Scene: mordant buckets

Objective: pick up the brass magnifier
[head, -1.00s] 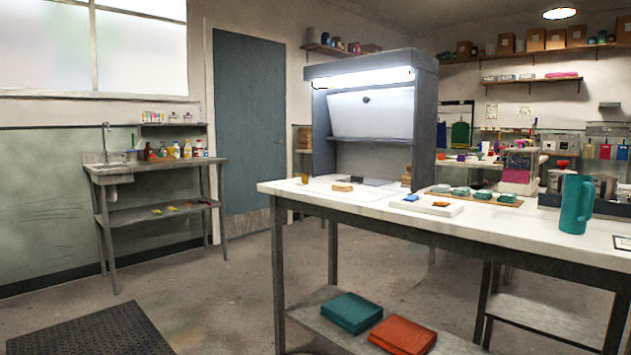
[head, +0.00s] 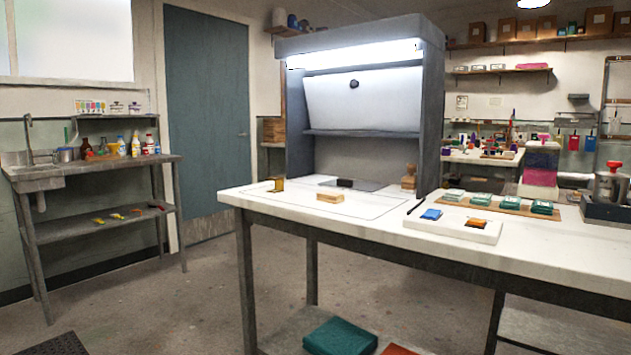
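A small brass-coloured upright piece (head: 277,184), which looks like the brass magnifier, stands near the left end of the white worktable (head: 365,232), in front of the grey light booth. It is small in the head view, so its lens cannot be made out. A wooden block (head: 330,196) lies to its right, apart from it. My gripper is not in view.
On the table are a dark block (head: 345,183), a wooden stamp (head: 409,178), a white tray (head: 480,231) with blue and orange pieces, and a board (head: 497,207) with several green-and-white items. The light booth (head: 432,110) stands behind. Floor is clear left of the table.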

